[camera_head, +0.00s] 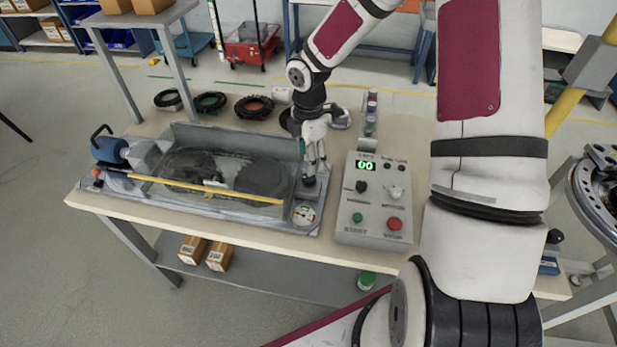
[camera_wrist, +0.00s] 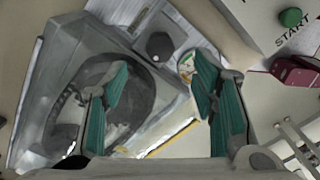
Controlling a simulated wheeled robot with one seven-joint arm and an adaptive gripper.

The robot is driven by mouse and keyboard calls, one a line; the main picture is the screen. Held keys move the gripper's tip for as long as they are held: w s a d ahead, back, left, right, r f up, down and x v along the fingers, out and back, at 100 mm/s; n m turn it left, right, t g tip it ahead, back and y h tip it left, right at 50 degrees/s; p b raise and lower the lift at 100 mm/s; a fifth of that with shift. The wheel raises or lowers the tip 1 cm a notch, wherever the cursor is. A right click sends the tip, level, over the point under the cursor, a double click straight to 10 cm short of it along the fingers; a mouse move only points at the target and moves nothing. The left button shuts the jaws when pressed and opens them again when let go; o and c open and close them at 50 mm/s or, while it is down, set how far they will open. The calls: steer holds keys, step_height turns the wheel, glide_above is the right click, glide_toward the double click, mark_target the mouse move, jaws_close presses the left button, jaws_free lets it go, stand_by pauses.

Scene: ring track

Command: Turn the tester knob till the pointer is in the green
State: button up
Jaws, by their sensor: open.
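The tester is a grey tray-like tank (camera_head: 160,196) on the bench with dark, round shapes inside. Its dark knob (camera_head: 309,181) is at the tank's right end, and a small round gauge (camera_head: 304,214) is just in front of it. My gripper (camera_head: 316,165) is open, pointing down just above the knob. In the wrist view, the knob (camera_wrist: 160,46) shows just beyond my open green-padded fingertips (camera_wrist: 155,63), roughly between them; nothing is held. The gauge (camera_wrist: 187,67) is partly hidden by the right finger. I cannot read its pointer.
A grey control box (camera_head: 375,215) stands close on the right, with a lit "00" display, small knobs and green and red buttons. A yellow bar (camera_head: 205,189) crosses the tank's front. Toothed rings (camera_head: 254,107) lie behind. A blue-capped device (camera_head: 110,149) is at the left.

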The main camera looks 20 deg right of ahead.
mark_target(309, 178)
step_height(309, 178, down, 9)
steer(key=shift+r, duration=0.2)
steer(key=shift+c, duration=0.6)
steer(key=c, duration=1.1)
